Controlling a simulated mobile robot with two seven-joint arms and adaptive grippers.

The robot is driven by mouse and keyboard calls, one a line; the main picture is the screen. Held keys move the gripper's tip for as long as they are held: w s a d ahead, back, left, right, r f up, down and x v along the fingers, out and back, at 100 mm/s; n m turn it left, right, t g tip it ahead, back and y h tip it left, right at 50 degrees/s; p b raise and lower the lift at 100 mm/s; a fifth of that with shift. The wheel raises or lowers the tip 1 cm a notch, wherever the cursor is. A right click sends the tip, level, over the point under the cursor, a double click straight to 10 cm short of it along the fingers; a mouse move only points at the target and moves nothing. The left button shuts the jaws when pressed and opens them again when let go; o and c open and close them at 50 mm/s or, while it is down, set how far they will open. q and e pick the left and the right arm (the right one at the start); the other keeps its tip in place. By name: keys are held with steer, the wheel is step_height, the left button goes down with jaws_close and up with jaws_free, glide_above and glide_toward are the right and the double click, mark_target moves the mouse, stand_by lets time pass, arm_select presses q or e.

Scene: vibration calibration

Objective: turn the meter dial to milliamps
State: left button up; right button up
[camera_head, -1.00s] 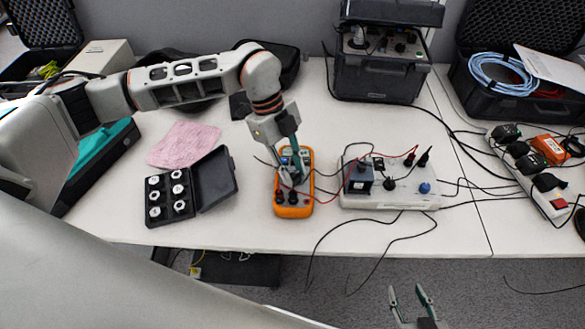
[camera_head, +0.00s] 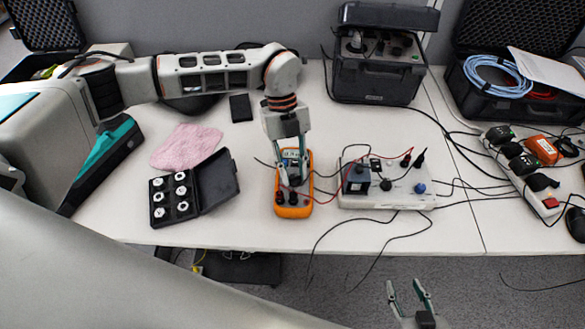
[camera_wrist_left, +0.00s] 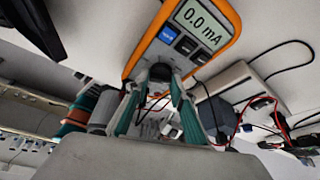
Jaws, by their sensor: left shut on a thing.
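The orange multimeter (camera_head: 293,211) lies on the white table in the head view. Its upper part also shows in the left wrist view (camera_wrist_left: 137,58), where the screen (camera_wrist_left: 202,21) reads 0.0 mA. My left gripper (camera_head: 291,182) is over the middle of the meter. In the left wrist view its fingers (camera_wrist_left: 162,82) are shut on the dark round dial (camera_wrist_left: 160,72). The dial's pointer is hidden between the fingers. My right gripper (camera_head: 411,292) is open and empty, in front of the table's front edge.
A grey-white box (camera_head: 400,197) with knobs, plugs and wires stands just right of the meter. A black case (camera_head: 217,184) with several white pieces lies to the left, by a pink cloth (camera_head: 187,146). Red and black leads cross near the meter.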

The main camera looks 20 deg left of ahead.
arm_select(q)
steer(key=shift+d+m+g+y, duration=0.1)
steer(key=shift+m+g+y, duration=0.25)
steer(key=shift+m, duration=0.85)
arm_select(e)
steer(key=shift+w+r, duration=0.15)
steer(key=shift+r, duration=0.45)
arm_select(q)
steer(key=o, duration=1.1)
arm_select(e)
steer(key=shift+f, duration=0.2)
arm_select(q)
steer(key=shift+w, duration=0.1)
arm_select(e)
steer(key=shift+d, duration=0.1)
arm_select(q)
steer(key=v, duration=1.2)
arm_select(e)
steer(key=shift+r, duration=0.1)
